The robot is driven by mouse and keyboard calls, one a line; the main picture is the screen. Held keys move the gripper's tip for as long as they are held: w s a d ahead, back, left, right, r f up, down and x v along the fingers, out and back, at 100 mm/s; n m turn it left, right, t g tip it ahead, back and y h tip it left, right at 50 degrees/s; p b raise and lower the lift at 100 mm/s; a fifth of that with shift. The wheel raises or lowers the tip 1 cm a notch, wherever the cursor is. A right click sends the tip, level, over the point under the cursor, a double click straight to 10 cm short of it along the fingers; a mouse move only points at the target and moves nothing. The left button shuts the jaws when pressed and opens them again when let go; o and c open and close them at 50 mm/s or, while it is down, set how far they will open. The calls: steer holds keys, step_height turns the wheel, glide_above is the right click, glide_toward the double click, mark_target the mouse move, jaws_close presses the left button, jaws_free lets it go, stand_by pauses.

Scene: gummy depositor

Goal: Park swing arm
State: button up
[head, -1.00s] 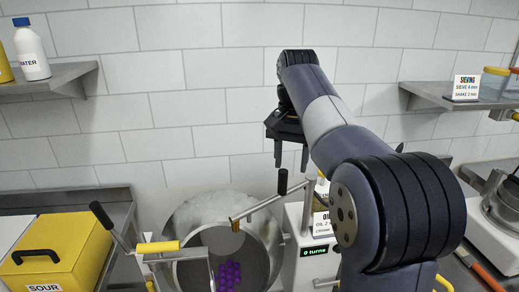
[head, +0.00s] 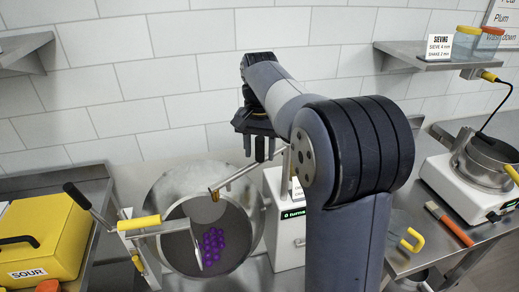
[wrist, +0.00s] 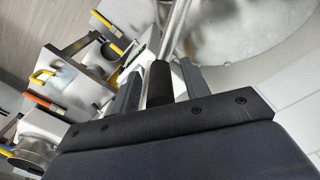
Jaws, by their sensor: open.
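The swing arm (head: 238,176) is a thin metal tube with a brass nozzle (head: 214,193) at its left end, over the mouth of the round metal drum (head: 180,262). Its tube also shows in the wrist view (wrist: 175,30). Its upright black handle (wrist: 160,84) stands between the two grey fingers of my gripper (wrist: 162,86) in the wrist view. The fingers are apart, with a narrow gap on each side of the handle. In the head view my gripper (head: 260,157) points down at the tube's right end, behind my arm.
Purple gummies (head: 212,246) lie in the drum. A sieve machine (head: 470,180) stands further right.

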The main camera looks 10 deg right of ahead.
steer(key=shift+f, duration=0.25)
jaws_close()
stand_by(0.3)
